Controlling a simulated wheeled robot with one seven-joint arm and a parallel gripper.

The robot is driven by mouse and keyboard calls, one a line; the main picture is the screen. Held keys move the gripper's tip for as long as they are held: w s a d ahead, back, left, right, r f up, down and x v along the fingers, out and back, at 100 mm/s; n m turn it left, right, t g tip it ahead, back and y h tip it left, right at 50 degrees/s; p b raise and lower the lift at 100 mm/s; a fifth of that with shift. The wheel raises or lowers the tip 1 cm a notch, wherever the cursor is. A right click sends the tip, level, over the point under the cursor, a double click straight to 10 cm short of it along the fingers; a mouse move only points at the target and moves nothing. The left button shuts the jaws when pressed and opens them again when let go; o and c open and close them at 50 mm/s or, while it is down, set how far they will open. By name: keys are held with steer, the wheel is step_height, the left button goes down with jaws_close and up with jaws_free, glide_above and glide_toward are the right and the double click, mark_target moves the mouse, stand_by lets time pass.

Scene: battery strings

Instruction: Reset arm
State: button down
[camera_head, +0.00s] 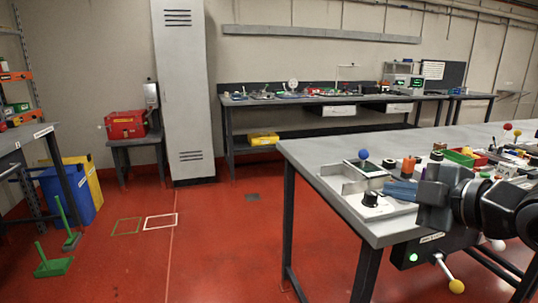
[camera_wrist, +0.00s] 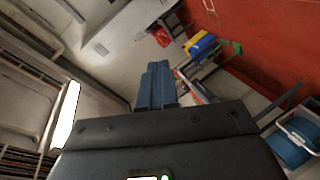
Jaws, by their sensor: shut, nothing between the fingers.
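My gripper (camera_head: 401,190) shows at the right of the head view, its blue fingers pointing left above the near workbench. In the wrist view the blue fingers (camera_wrist: 155,86) are together, with nothing between them. My dark wrist and arm reach in from the right edge of the head view and hide part of the bench.
The near workbench (camera_head: 310,152) carries a panel with a black knob (camera_head: 371,199), a blue ball-topped lever (camera_head: 363,155) and a green tray (camera_head: 459,157).

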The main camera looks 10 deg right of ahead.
steer(key=a+r+m+t+y+p, duration=0.1)
steer(key=a+r+m+t, duration=0.4)
steer(key=a, duration=0.3)
steer(key=s+a+f+m+t+h+p, duration=0.1)
steer(key=s+a+f+m+h+p, duration=0.2)
steer(key=m, duration=0.6)
steer(key=s+a+f+m+g+h, duration=0.1)
steer(key=s+a+f+m+h, duration=0.15)
steer(key=s+f, duration=0.5)
steer(key=s+a+f+m+g+h, duration=0.1)
steer(key=s+f+m+g, duration=0.2)
steer(key=s, duration=0.8)
steer(key=s+d+f+n+y+p, duration=0.1)
steer(key=s+d+n, duration=0.1)
steer(key=s, duration=0.7)
steer(key=s+d+f+n+g, duration=0.1)
steer(key=s+d+f, duration=0.1)
steer(key=s, duration=0.7)
steer(key=shift+s+d+f+n+y+p, duration=0.25)
steer(key=shift+s+d+n+y+p, duration=0.1)
steer(key=shift+d+p, duration=0.05)
